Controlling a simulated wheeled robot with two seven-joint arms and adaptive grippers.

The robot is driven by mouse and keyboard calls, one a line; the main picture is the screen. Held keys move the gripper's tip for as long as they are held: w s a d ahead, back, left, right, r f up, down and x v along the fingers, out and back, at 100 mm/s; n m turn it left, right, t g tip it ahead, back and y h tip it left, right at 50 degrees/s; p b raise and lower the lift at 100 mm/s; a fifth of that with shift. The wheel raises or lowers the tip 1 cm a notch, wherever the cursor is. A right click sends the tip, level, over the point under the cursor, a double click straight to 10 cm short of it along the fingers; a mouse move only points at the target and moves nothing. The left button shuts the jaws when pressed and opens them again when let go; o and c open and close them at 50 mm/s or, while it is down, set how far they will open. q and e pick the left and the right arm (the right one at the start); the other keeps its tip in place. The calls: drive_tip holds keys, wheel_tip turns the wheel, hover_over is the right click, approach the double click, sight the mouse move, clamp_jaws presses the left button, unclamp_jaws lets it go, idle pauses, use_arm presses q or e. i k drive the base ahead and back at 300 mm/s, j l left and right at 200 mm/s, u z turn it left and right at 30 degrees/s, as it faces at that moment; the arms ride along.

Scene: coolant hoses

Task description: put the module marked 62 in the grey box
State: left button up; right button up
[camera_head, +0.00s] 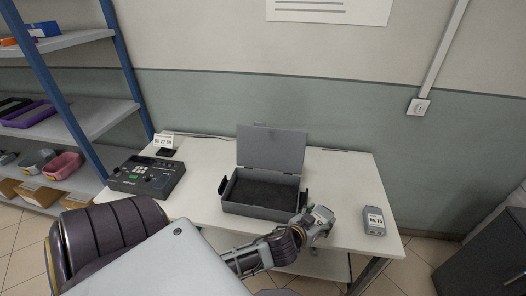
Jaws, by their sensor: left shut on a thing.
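The grey box (228,206) stands on the white table with its lid (272,148) raised and a dark inside. My left gripper (321,218) is near the box's front right corner, shut on a small grey module (322,213) with a pale face. The gripper covers part of that module, and its number cannot be read. Another grey module (374,221) with a white label lies on the table at the right; its small number looks like 75. My right gripper is not in view.
A dark device with buttons (147,177) and a small display sign (163,142) stand on the table's (345,180) left side. Shelves with bins (62,165) are at the far left.

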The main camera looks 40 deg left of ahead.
sight(263, 198)
drive_tip(key=k+j+z, duration=0.15)
drive_tip(key=k, duration=0.3)
drive_tip(key=k+j+z, duration=0.2)
drive_tip(key=k, duration=0.25)
drive_tip(key=k+j+z, duration=0.15)
drive_tip(key=k, duration=0.3)
